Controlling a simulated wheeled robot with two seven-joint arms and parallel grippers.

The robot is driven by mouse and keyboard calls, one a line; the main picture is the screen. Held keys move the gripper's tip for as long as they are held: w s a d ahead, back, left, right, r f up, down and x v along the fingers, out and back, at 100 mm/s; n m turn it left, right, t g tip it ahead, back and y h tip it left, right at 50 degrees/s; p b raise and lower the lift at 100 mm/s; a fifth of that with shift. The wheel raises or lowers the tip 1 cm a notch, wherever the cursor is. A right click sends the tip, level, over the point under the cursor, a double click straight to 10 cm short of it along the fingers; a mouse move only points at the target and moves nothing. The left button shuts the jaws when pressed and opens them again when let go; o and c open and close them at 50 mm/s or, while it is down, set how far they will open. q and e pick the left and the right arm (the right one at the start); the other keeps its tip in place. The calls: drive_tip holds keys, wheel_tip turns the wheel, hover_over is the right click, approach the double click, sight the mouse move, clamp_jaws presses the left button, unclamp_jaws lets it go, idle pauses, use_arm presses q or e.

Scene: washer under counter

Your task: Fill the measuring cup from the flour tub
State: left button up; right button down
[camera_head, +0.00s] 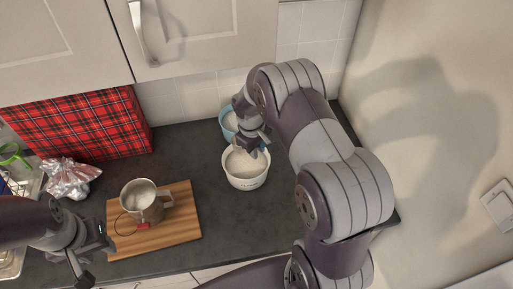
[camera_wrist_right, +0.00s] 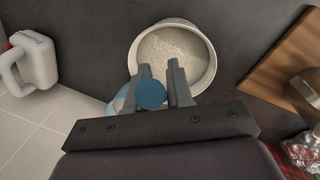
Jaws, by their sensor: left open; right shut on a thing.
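A white tub (camera_head: 246,180) of pale powder stands on the dark counter; its label is too small to read. It also shows in the right wrist view (camera_wrist_right: 207,78). A metal cup (camera_head: 153,212) with pale contents stands upright on a wooden board (camera_head: 178,225). My right gripper (camera_head: 252,142) is over the white tub's back rim. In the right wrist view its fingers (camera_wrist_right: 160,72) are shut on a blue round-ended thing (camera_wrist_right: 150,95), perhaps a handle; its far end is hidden. My left gripper (camera_head: 94,262) is open and empty, left of the board near the counter's front.
A light blue tub (camera_head: 228,118) with pale contents stands just behind the white tub. A red plaid panel (camera_head: 85,122) and a foil-like bundle (camera_head: 70,178) are at the left. A white jug (camera_wrist_right: 32,62) shows in the right wrist view. Counter between board and white tub is clear.

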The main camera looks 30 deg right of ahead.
wheel_tip(320, 180, down, 9)
drive_tip(key=b, duration=0.6)
drive_tip(key=shift+f, duration=0.15)
idle(0.7)
wheel_tip(320, 180, up, 9)
drive_tip(key=p, duration=0.7)
drive_tip(key=shift+r, duration=0.2)
